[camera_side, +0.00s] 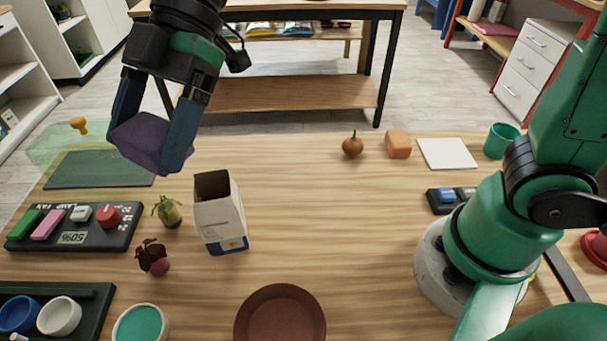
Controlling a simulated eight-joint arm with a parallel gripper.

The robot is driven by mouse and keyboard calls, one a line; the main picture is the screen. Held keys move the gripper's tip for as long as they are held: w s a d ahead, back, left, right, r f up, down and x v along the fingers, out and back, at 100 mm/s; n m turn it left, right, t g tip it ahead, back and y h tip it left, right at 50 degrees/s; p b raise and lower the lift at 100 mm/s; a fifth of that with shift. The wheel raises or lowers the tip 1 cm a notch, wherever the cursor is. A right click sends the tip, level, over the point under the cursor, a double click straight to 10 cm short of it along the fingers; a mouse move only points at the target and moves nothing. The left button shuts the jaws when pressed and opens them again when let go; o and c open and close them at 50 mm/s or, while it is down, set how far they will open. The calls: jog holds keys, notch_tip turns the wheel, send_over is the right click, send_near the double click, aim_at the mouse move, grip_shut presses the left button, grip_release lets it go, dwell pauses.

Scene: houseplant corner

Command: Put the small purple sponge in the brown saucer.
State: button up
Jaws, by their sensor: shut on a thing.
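The small purple sponge (139,141) is held between the two dark blue fingers of my gripper (155,140) at the upper left. My gripper is shut on it and holds it up, in front of the green panel and mat in the picture. Part of the sponge is hidden by the fingers. The brown saucer (281,314) lies on the wooden table at the bottom middle, cut off by the picture's lower edge. No object shows in its visible part. The gripper is apart from the saucer, up and to the left of it.
An open white carton (219,213) stands between gripper and saucer, beside a small yellow-green vegetable (167,211) and a dark red beet (152,257). A control panel (75,228) lies at left. An onion (353,144) and orange block (398,144) sit farther back. The table's middle is clear.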

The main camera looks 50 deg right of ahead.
jog(key=s+a+r+n+g+h, duration=0.15)
jog(key=s+n+g, duration=0.35)
jog(key=s, duration=0.6)
jog(key=n, duration=0.1)
send_over(256, 331)
jog(key=shift+t+h, duration=0.3)
jog(key=shift+h, duration=0.15)
notch_tip(256, 331, down, 20)
jog(key=shift+f, duration=0.1)
jog(key=shift+f, duration=0.3)
jog(key=shift+f, duration=0.15)
jog(key=o, duration=1.1)
